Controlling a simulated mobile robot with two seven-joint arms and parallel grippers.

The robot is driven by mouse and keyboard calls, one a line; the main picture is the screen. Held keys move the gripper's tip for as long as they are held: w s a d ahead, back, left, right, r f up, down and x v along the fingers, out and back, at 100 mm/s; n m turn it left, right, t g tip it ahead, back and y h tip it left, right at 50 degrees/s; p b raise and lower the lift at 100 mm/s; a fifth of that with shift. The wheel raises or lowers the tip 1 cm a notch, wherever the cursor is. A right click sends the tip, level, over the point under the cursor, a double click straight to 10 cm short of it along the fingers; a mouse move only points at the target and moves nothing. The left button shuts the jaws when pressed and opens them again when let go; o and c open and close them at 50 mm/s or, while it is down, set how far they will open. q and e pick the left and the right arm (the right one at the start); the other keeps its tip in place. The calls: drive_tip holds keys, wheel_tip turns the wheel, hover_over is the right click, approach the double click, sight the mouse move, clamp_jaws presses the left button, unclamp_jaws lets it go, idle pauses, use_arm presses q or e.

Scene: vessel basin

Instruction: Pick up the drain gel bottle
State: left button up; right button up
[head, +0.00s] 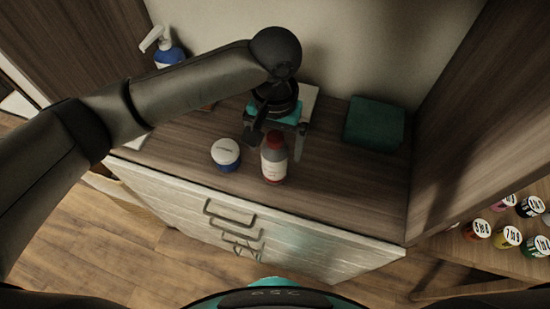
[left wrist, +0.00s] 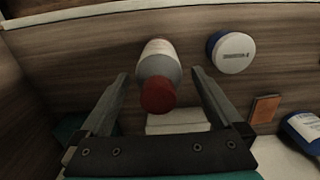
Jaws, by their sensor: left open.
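A bottle with a red cap, a pale label and a red lower band (head: 273,168) stands upright on the wooden counter near its front edge. I take it as the drain gel bottle; its label is too small to read. My left gripper (head: 276,136) is open, just behind and above it. In the left wrist view the bottle (left wrist: 158,62) shows between the two spread fingers (left wrist: 160,80), with a gap on both sides of its red cap. My right gripper is not in view.
A blue jar with a white lid (head: 226,152) stands close left of the bottle. Several small jars (head: 507,237) stand on a shelf at right. The counter's right front is clear.

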use_arm(q)
wheel_tip(320, 180, down, 4)
drive_tip(key=shift+s+f+b, duration=0.1)
drive_tip(key=shift+f+b, duration=0.15)
drive_tip(key=shift+b, duration=0.05)
drive_tip(key=shift+c, duration=0.2)
drive_tip(key=c, duration=0.5)
drive_tip(key=shift+r, duration=0.1)
clamp_jaws()
